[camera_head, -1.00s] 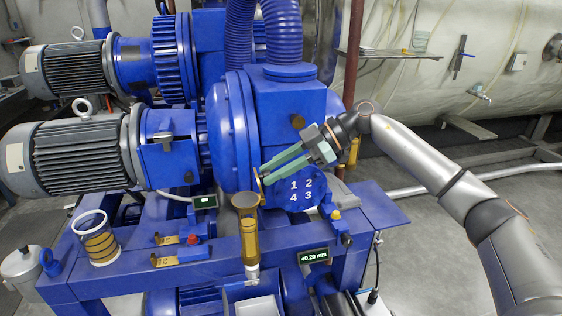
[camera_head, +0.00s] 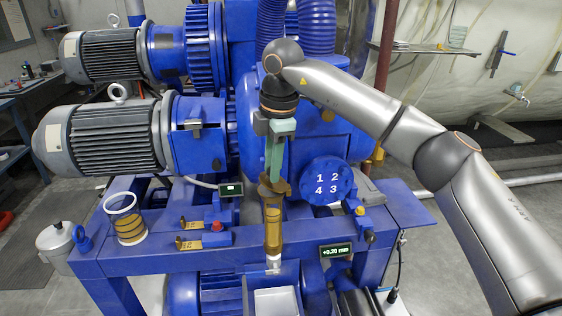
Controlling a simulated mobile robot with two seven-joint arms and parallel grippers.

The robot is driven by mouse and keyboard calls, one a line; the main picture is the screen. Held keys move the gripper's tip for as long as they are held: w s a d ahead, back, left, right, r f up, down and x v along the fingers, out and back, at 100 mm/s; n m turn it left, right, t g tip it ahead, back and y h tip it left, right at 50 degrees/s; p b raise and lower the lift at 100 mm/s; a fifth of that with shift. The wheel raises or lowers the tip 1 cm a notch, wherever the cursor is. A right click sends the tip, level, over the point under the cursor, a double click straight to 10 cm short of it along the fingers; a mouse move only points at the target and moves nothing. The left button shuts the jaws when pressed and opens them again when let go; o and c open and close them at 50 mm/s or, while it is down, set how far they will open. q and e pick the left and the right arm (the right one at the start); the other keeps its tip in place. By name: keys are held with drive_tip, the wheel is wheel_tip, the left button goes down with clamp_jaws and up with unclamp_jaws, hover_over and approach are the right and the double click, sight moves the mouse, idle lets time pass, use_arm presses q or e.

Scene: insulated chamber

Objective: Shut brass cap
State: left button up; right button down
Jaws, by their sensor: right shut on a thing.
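The brass cap (camera_head: 280,187) is at the top of an upright amber sight tube (camera_head: 272,228) at the front of the blue machine. My right gripper (camera_head: 272,178) points down from above, its green fingers shut on the cap. The fingers hide part of the cap, and I cannot tell whether it is fully seated on the tube's mouth. My left gripper is not in view.
A round blue plate numbered 1 to 4 (camera_head: 328,181) is just right of the tube. A glass jar with amber contents (camera_head: 125,219), a metal pot (camera_head: 56,246) and small brass valves (camera_head: 190,243) are to the left. A +0.20 mm display (camera_head: 336,250) is lower right.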

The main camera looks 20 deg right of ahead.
drive_tip(key=shift+w+a+f+g+h, duration=0.15)
drive_tip(key=shift+a+f+g+h, duration=0.3)
drive_tip(key=shift+h, duration=0.75)
drive_tip(key=shift+w+a+f+g+h, duration=0.15)
drive_tip(key=shift+a+f+h, duration=0.45)
drive_tip(key=shift+h, duration=0.6)
drive_tip(key=c, duration=0.7)
unclamp_jaws()
drive_tip(key=v, duration=1.2)
drive_tip(key=shift+r, duration=0.3)
